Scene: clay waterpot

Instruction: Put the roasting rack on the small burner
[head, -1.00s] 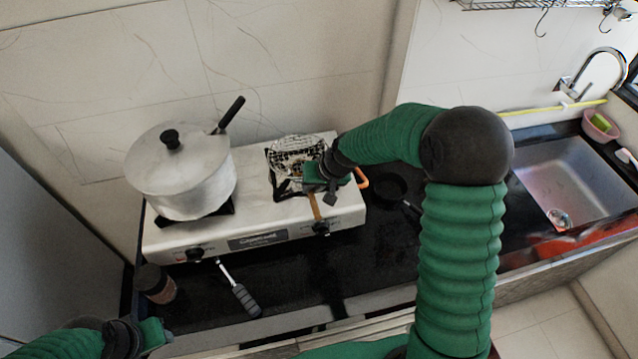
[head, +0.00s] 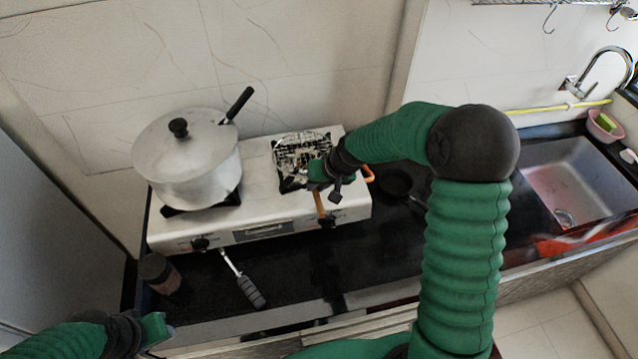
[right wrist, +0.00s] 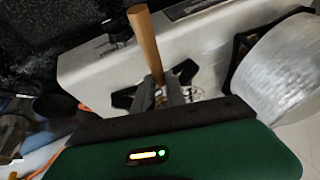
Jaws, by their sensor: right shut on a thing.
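The roasting rack is a round wire mesh (head: 298,150) with a wooden handle (head: 320,204). Its mesh lies over the small burner (head: 287,184), the right one on the white stove (head: 262,205). I cannot tell whether the mesh rests fully on the black support. My right gripper (head: 322,176) is shut on the rack near the handle's inner end. The right wrist view shows the wooden handle (right wrist: 148,45) sticking out beyond my right gripper's fingers (right wrist: 160,92). My left gripper (head: 158,332) is low at the left, away from the stove; its jaw opening is unclear.
A lidded pot (head: 187,165) with a black handle stands on the left burner. A dark jar (head: 160,274) and a grey-handled utensil (head: 243,280) lie before the stove. A small black pan (head: 396,184) is right of the stove, and the sink (head: 572,185) is farther right.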

